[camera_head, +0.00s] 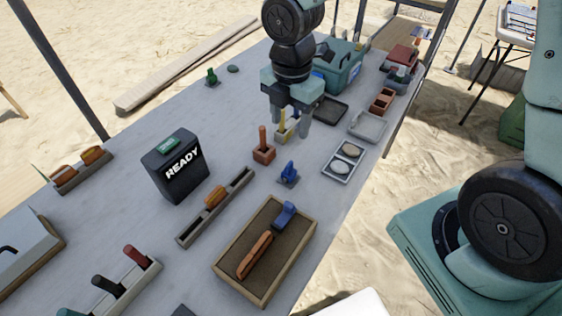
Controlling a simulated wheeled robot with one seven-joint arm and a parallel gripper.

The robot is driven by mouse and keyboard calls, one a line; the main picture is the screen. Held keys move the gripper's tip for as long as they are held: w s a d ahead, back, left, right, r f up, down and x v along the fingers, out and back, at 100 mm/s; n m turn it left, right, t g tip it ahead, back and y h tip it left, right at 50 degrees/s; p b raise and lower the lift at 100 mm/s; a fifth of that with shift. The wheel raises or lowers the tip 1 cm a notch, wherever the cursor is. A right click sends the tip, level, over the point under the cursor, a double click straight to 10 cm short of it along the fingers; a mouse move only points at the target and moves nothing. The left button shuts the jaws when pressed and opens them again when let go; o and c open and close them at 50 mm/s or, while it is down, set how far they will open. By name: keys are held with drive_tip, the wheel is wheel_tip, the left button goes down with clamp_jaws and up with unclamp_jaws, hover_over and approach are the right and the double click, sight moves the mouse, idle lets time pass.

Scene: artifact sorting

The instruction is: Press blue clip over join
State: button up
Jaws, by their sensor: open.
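A blue clip-like piece (288,171) stands on a small dark base on the grey table. A second blue piece (285,214) lies in the upper part of a wooden-rimmed tray (222,270), close to a long orange-brown piece (254,255). I cannot tell which blue piece is the clip, and no join shows clearly. My gripper (289,128) points down with its fingers apart, beyond both blue pieces. A yellow upright piece on a pale block (284,133) shows between the fingers; I cannot tell whether it is between them or behind.
A dark box marked READY (175,165) stands left of a dark rail (240,183) holding an orange piece. A reddish block (263,152) with an upright peg stands near my gripper. A tray with two pale discs (344,162) lies right. A teal bin (342,70) stands behind.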

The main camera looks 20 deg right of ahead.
drive_tip(key=w, duration=0.1)
drive_tip(key=n+b, duration=0.1)
drive_tip(key=b, duration=0.1)
approach(290, 163)
drive_tip(key=f, duration=0.7)
drive_tip(key=shift+a, duration=0.25)
wheel_tip(290, 163, down, 5)
drive_tip(key=shift+d+f+p, duration=0.1)
drive_tip(key=shift+d+p, duration=0.05)
drive_tip(key=shift+p, duration=0.15)
drive_tip(key=c, duration=1)
